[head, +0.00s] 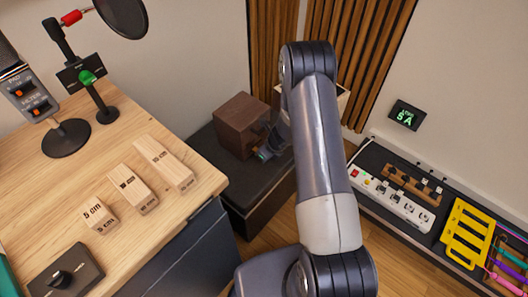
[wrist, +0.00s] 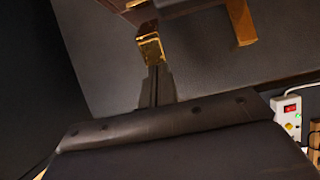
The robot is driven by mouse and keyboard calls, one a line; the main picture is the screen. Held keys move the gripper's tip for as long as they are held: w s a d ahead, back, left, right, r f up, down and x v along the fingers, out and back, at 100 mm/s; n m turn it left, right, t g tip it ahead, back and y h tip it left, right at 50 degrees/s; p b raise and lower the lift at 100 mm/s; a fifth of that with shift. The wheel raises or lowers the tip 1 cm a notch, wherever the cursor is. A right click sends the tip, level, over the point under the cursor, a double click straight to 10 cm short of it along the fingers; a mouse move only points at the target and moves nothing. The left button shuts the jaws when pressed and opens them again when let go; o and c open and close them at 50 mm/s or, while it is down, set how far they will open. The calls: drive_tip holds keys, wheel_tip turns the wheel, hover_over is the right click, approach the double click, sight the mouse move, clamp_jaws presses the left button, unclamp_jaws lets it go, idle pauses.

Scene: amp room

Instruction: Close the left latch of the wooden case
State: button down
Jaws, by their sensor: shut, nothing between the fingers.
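The wooden case (head: 241,121) is a dark brown box on a black bench, and its lid looks down in the head view. My gripper (head: 263,153) is low at the case's front right, partly hidden by my arm. In the wrist view the shut fingers (wrist: 157,82) point up at a brass left latch (wrist: 150,48) and meet it in the picture; I cannot tell whether they touch. Nothing is between the fingers. A second brass latch (wrist: 241,24) hangs to the right on the same case. The latch positions are too small to read in the head view.
The black bench (head: 215,143) has bare room left of the case. A wooden desk (head: 60,185) with several labelled blocks stands to the left. A white power strip (head: 392,203) and a yellow rack (head: 466,234) lie to the right.

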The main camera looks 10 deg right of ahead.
drive_tip(key=shift+w+a+r, duration=0.1)
drive_tip(key=shift+w+r, duration=0.05)
drive_tip(key=shift+r, duration=0.1)
drive_tip(key=shift+r+p, duration=0.75)
drive_tip(key=shift+p, duration=0.1)
drive_tip(key=p+v, duration=0.2)
drive_tip(key=v, duration=0.8)
drive_tip(key=shift+r, duration=0.35)
drive_tip(key=shift+f, duration=0.15)
